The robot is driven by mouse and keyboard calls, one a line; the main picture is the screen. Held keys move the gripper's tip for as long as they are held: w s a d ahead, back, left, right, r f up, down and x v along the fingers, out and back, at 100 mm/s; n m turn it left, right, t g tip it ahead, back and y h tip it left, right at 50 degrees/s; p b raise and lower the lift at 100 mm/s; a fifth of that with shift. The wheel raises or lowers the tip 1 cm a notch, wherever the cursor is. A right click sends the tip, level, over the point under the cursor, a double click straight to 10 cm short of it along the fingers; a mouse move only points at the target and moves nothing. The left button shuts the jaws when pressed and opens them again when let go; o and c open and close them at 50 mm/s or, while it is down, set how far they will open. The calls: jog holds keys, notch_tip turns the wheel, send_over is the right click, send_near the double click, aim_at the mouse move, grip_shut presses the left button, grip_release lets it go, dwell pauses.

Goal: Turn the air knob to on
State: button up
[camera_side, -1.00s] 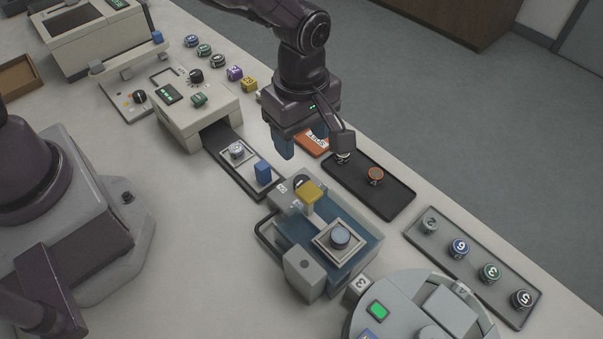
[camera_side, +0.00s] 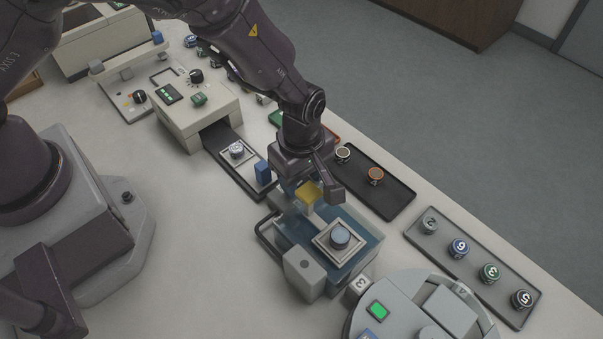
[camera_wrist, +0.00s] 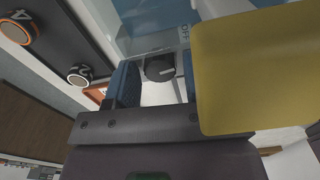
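The air knob (camera_wrist: 160,68) is a dark round knob on the pale panel of the press unit, and the letters "OFF" show close by in the wrist view. My gripper (camera_wrist: 157,82) is open, with one blue finger on each side of the knob. I cannot tell whether the fingers touch it. A light mark shows on the knob's face, but its exact setting is hard to read. In the side view my gripper's body (camera_side: 305,158) is low over the press unit (camera_side: 303,273), and the knob is hidden there.
A yellow block (camera_side: 309,193) on the press stands close to my gripper and fills the right of the wrist view (camera_wrist: 255,70). A black tray (camera_side: 390,200) with two round pieces lies to the right.

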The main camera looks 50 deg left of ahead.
jog(key=c, duration=0.7)
jog(key=shift+o, duration=0.2)
jog(key=shift+m, duration=0.3)
jog(key=shift+w+m, duration=0.1)
jog(key=shift+m, duration=2.7)
jog(key=o, duration=0.9)
jog(key=shift+o, duration=0.2)
notch_tip(320, 180, up, 13)
